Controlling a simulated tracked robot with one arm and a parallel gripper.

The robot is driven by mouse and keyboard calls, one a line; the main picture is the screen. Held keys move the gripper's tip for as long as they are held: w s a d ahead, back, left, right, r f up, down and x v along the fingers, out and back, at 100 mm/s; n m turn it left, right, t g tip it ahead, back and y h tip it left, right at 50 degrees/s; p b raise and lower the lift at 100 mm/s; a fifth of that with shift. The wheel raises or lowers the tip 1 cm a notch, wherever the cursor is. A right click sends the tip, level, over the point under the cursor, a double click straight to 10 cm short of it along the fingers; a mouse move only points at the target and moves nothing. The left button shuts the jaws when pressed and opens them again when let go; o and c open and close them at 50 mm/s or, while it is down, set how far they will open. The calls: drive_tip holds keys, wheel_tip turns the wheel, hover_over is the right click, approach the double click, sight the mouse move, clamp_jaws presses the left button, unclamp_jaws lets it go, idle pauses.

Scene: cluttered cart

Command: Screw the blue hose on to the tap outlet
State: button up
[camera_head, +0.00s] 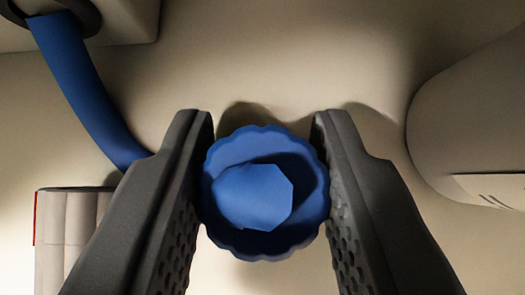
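The blue hose (78,80) comes out of a dark round opening at the top left and bends down behind my gripper's left finger. A blue ribbed round cap (265,246), seemingly the hose's end fitting, sits in the middle of the view, with a faceted blue piece (258,197) inside its rim. My gripper (265,180) has one dark finger on each side of the cap, and both appear to touch it. The join between hose and cap is hidden. I cannot make out the tap outlet in this view.
A beige box (125,22) with the dark hose opening (75,12) is at the top left. A grey block with a red edge (60,240) is at the lower left. A large rounded beige body (475,115) stands at the right. The pale surface between is mostly bare.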

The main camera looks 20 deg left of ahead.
sight(246, 213)
idle(0.3)
drive_tip(key=shift+r+p, duration=0.35)
drive_tip(key=shift+r, duration=0.25)
drive_tip(key=r, duration=0.1)
drive_tip(key=r+p, duration=0.1)
drive_tip(key=shift+s+a+r, duration=0.1)
drive_tip(key=shift+s+r, duration=0.2)
drive_tip(key=shift+r, duration=0.05)
drive_tip(key=s, duration=0.5)
drive_tip(key=s+a+p, duration=0.1)
drive_tip(key=s, duration=0.4)
drive_tip(key=s+r+p, duration=0.1)
drive_tip(key=s, duration=0.4)
drive_tip(key=shift+s+a+r, duration=0.1)
drive_tip(key=shift+s+a, duration=0.05)
drive_tip(key=shift+o, duration=0.9)
drive_tip(key=shift+c, duration=0.9)
drive_tip(key=shift+s, duration=0.1)
